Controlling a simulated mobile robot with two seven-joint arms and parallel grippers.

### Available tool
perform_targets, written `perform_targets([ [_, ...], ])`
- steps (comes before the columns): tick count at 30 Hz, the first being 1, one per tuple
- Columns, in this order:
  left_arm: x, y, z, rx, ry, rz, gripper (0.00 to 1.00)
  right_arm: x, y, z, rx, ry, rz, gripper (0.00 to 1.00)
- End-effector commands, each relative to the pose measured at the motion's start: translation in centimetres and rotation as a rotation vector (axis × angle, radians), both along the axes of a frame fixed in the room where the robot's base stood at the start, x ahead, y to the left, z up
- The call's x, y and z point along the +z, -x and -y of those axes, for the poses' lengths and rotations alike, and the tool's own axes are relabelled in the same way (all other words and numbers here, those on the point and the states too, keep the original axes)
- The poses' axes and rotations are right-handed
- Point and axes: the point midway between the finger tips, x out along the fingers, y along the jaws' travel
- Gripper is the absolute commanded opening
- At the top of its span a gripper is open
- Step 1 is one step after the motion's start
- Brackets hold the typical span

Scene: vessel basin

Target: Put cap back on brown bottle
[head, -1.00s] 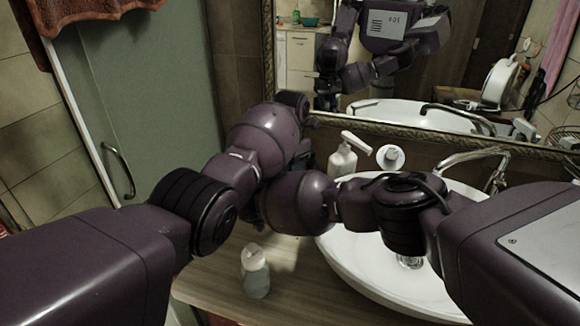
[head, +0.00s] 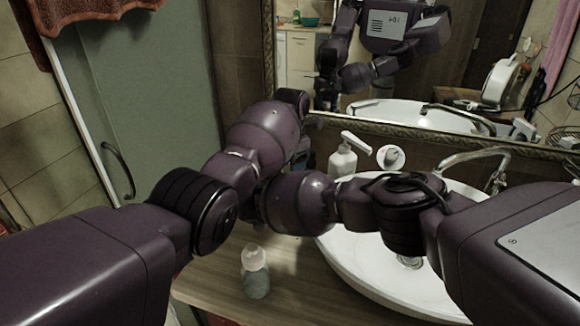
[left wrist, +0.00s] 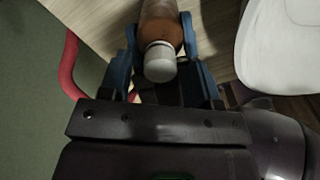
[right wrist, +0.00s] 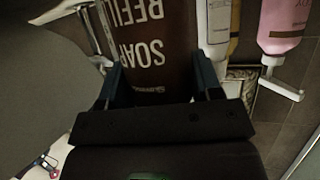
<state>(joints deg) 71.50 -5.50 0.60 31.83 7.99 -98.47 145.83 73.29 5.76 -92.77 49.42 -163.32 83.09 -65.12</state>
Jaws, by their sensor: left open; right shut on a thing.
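The brown bottle (left wrist: 160,22) shows in the left wrist view with the white cap (left wrist: 160,60) at its neck end. I cannot tell whether the cap is fully seated. My left gripper (left wrist: 160,42) is open, with one blue finger on each side of the cap and neck. In the right wrist view a brown bottle body (right wrist: 152,25) with white "SOAP REFILL" lettering sits between the fingers of my right gripper (right wrist: 158,68), which is shut on it. It seems to be the same bottle. In the head view my arms hide the bottle and cap.
A white basin (head: 350,262) with a chrome tap (head: 475,158) lies to the right. A clear bottle (head: 256,275) stands on the wooden counter (head: 215,275) in front. A white pump bottle (head: 342,160) stands behind the basin, below the mirror (head: 440,60).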

Motion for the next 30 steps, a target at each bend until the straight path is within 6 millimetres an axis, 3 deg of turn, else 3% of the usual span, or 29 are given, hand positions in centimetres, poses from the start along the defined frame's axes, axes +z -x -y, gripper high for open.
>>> perform_targets([
  [9, 3.5, -0.1, 0.0, 0.000, 0.000, 0.001, 0.57, 0.1, 0.0, 0.0, 0.000, 0.001, 0.001, 0.00],
  [23, 4.3, -0.1, 0.1, -0.001, 0.000, 0.006, 0.54, 0.1, 0.0, 0.0, 0.000, 0.001, 0.001, 0.00],
  [26, 5.5, -0.5, 0.3, -0.004, -0.001, 0.025, 0.54, 0.1, 0.0, 0.0, 0.000, 0.001, 0.001, 0.00],
  [30, 8.7, -1.5, 0.3, -0.018, -0.048, 0.089, 0.54, 0.1, 0.0, 0.0, 0.000, 0.001, 0.001, 0.00],
])
